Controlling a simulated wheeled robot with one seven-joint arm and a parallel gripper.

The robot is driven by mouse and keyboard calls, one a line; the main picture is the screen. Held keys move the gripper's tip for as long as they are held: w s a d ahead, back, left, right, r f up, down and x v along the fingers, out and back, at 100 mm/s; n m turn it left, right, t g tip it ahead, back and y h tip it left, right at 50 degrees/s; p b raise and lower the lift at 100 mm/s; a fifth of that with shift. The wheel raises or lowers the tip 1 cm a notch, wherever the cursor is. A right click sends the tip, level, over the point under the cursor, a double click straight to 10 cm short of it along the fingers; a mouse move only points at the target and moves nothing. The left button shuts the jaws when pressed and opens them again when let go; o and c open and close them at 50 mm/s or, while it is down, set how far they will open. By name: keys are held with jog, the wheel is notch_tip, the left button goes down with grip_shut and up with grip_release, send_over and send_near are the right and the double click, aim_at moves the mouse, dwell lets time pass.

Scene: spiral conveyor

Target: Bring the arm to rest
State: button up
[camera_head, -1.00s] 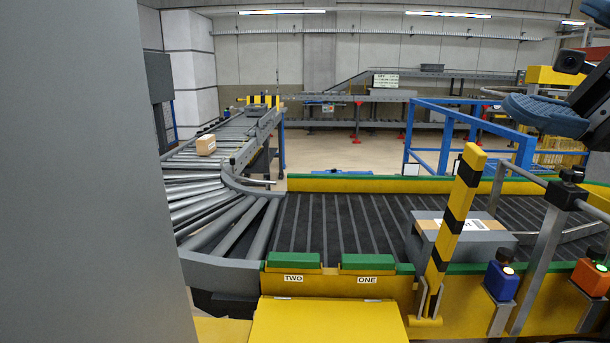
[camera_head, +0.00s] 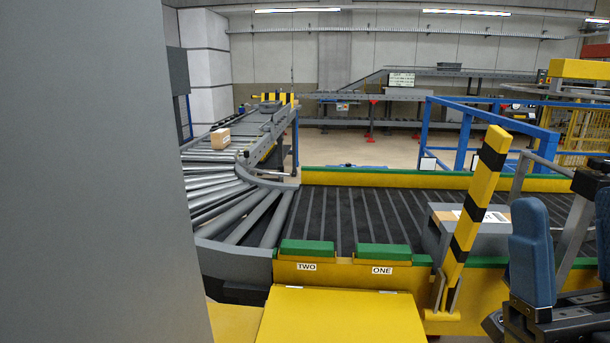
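My gripper (camera_head: 567,240) is at the lower right of the head view, with its two blue finger pads pointing up. The pads stand apart with a visible gap and nothing between them, and the right pad is cut by the picture edge. It appears in front of the near side of the belt conveyor (camera_head: 345,215) and hides part of that side. The rest of my arm is mostly out of view.
A yellow-black striped post (camera_head: 474,205) stands left of my gripper. Behind it a grey box (camera_head: 440,232) lies on the belt. A small carton (camera_head: 220,138) sits on the roller conveyor. A large grey surface (camera_head: 95,180) fills the left side.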

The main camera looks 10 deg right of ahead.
jog(key=s+a+f+m+g+h+b, duration=0.1)
jog(key=s+f+m+g+h, duration=0.25)
jog(key=f, duration=0.55)
jog(key=s+a+f+m+g+h+b, duration=0.1)
jog(key=s+a+f+m+g+h, duration=0.25)
jog(key=f, duration=0.65)
jog(key=s+d+f+n+g+y+b, duration=0.1)
jog(key=s+d+f+g+y, duration=0.1)
jog(key=s+f+g, duration=0.7)
jog(key=s+f+y, duration=0.1)
jog(key=s+f, duration=0.2)
jog(key=s, duration=0.2)
jog(key=shift+s+d+f+n, duration=0.2)
jog(key=shift+s+n, duration=0.1)
jog(key=shift+s, duration=0.05)
